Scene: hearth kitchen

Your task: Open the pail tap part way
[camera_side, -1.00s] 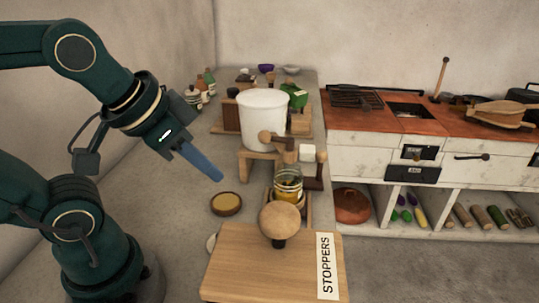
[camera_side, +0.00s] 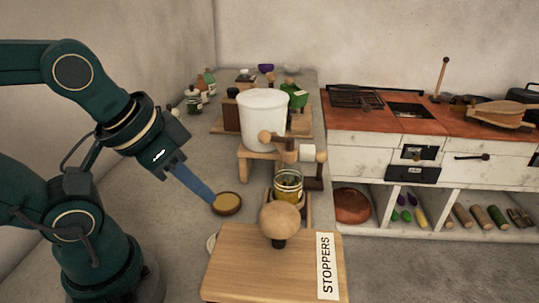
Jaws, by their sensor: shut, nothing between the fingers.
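The white pail (camera_side: 263,122) stands on a wooden stand (camera_side: 252,163) on the grey counter. Its wooden tap (camera_side: 285,144) sticks out low on the front right side, with a round knob at its left end. How far the tap is turned is hard to tell. A glass jar (camera_side: 288,183) with yellowish contents stands below and in front of the tap. My gripper (camera_side: 211,200) is shut and empty, its blue fingers slanting down to the left of the stand. The tips are beside or over a small round dish (camera_side: 228,204), well apart from the tap.
A wooden board with a STOPPERS label (camera_side: 325,265) is at the front, with a round wooden knob (camera_side: 279,219) standing at its back edge. Small bottles (camera_side: 194,100) and a green item (camera_side: 295,95) are behind the pail.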

